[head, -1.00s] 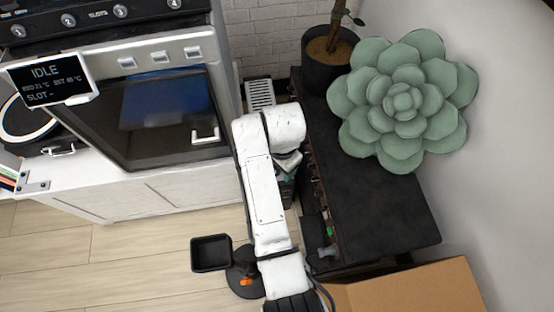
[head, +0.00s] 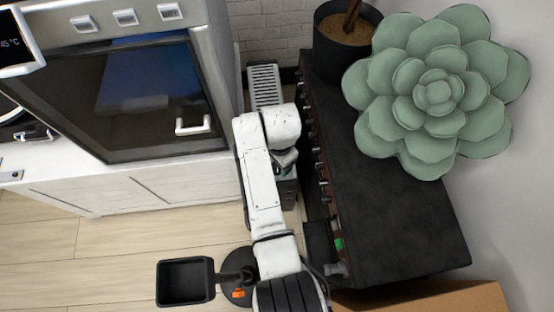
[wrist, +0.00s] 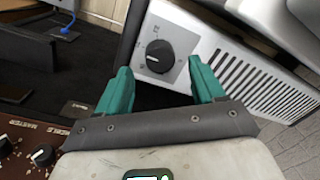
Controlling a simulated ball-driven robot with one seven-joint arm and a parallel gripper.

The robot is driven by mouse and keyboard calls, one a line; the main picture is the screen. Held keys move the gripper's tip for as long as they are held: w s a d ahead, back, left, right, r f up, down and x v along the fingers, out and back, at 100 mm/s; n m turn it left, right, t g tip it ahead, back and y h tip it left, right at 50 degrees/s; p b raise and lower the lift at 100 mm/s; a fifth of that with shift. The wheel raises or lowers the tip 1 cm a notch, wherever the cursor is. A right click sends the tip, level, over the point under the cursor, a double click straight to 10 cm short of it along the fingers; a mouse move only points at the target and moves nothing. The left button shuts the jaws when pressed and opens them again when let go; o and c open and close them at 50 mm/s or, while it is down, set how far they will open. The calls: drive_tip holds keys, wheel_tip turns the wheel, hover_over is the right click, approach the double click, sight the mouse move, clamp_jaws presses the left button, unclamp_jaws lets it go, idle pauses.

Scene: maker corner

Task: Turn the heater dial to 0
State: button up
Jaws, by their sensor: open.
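The heater is a white box with a slotted grille in the wrist view (wrist: 250,75). It also shows in the head view (head: 264,85), in the gap between the oven cabinet and the black bench. Its round black dial (wrist: 160,56) sits on a grey plate. A pale mark shows on the dial's left side, but the numbers around it are too small to read. My gripper (wrist: 160,68) is open, with its teal fingers either side of the dial in the picture and nothing between them. I cannot tell whether they touch it. In the head view my arm hides most of the gripper.
The glass-doored oven (head: 130,95) is left. A cardboard box (head: 435,298) is lower right. Wooden floor (head: 110,245) is clear at left.

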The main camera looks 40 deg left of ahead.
drive_tip(key=shift+f+b, duration=0.6)
drive_tip(key=shift+f, duration=1.25)
drive_tip(key=shift+c, duration=0.3)
drive_tip(key=c, duration=1)
